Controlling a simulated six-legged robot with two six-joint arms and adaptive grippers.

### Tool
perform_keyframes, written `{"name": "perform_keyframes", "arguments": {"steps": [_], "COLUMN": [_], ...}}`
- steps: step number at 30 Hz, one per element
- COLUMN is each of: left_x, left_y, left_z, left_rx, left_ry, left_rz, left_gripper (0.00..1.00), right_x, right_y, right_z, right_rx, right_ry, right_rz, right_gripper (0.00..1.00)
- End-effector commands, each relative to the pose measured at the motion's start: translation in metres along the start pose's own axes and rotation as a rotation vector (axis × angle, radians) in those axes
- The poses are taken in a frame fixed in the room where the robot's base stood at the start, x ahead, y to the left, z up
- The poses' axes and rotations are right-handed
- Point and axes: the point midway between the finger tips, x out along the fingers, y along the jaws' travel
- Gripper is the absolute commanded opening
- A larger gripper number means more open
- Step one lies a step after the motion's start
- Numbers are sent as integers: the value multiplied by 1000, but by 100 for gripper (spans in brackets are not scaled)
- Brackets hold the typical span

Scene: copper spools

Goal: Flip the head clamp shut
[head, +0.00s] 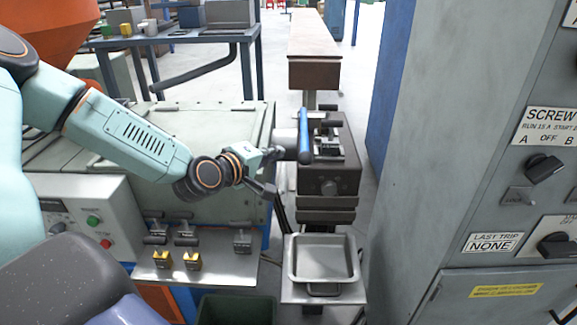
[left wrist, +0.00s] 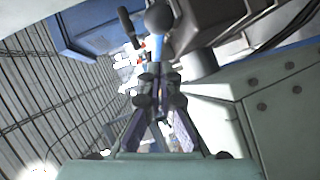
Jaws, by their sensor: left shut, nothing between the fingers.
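The head clamp's blue lever (head: 305,135) stands roughly upright on the dark machine head (head: 335,172), on its left side in the head view. In the left wrist view, a round grey-blue knob on a blue bar (left wrist: 158,20) shows just beyond the fingertips and seems to be the same lever. My left gripper (head: 277,153) is shut and empty, just left of the lever. In the left wrist view its fingers (left wrist: 157,78) meet near the blue bar; I cannot tell whether they touch it. My right gripper is not in view.
A metal tray (head: 325,283) sits below the machine head. A long brown beam (head: 313,50) runs back behind it. A tall grey cabinet (head: 420,130) stands close on the right.

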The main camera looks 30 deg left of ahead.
Motion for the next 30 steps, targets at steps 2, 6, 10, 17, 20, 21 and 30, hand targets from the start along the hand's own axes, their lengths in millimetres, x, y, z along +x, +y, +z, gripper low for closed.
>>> {"name": "perform_keyframes", "arguments": {"steps": [2, 6, 10, 17, 20, 21, 30], "left_x": [4, 11, 17, 24, 25, 25, 25], "left_y": [-2, -2, -2, 0, 0, 0, 0], "left_z": [5, 12, 18, 25, 26, 26, 26], "left_rx": [6, 5, 5, 3, 1, 0, 0], "left_ry": [-3, -3, -2, -1, -1, -1, -1], "left_rz": [-2, 0, -2, 0, 0, 0, 0], "left_gripper": [0, 0, 0, 0, 0, 0, 0], "right_x": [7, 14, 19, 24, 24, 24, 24], "right_y": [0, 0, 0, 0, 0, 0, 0], "right_z": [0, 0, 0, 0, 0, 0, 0], "right_rx": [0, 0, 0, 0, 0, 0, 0], "right_ry": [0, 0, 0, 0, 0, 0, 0], "right_rz": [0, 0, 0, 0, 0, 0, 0], "right_gripper": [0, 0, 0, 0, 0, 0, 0]}}
